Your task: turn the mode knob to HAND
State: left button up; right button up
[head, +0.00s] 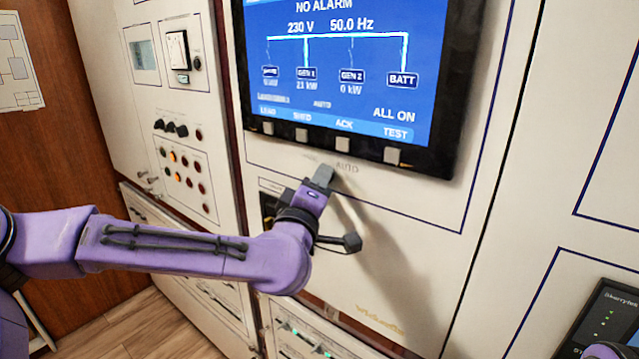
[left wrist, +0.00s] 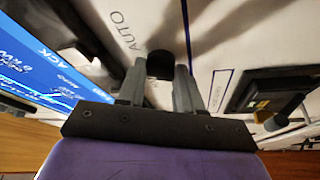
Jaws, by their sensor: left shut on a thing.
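The mode knob (left wrist: 160,65) is a dark, round-ended knob on the cream panel, seen between my fingers in the left wrist view. In the head view my gripper hides it, just below the screen. The word AUTO (head: 347,168) is printed beside it, and it also shows in the left wrist view (left wrist: 125,32). The HAND label and the knob's pointer cannot be made out. My left gripper (head: 322,176) is shut on the knob, with one finger on each side in the left wrist view (left wrist: 160,88).
A screen (head: 345,65) with square keys along its lower edge sits just above the knob. A dark recess (head: 268,205) lies left of my gripper. A panel with small knobs and lamps (head: 180,165) stands further left. The panel right of my gripper is bare.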

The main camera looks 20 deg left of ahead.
pick_arm(q)
jog(key=n+g+p, duration=0.1)
jog(key=n, duration=0.2)
jog(key=n+g+p, duration=0.1)
jog(key=n+g, duration=0.1)
jog(key=n, duration=0.2)
jog(key=n+g+p, duration=0.1)
jog(key=n, duration=0.2)
jog(key=shift+r+n+h, duration=0.3)
jog(key=shift+r, duration=0.1)
dwell(0.5)
jog(key=o, duration=1)
jog(key=shift+a, duration=0.1)
jog(key=s+b, duration=0.1)
jog(key=s, duration=0.2)
jog(key=s+r+b, duration=0.1)
jog(key=s, duration=0.3)
jog(key=s+r+b, duration=0.1)
jog(key=s, duration=0.2)
jog(key=shift+s+a+r, duration=0.1)
jog(key=shift+s+r, duration=0.05)
jog(key=shift+r, duration=0.05)
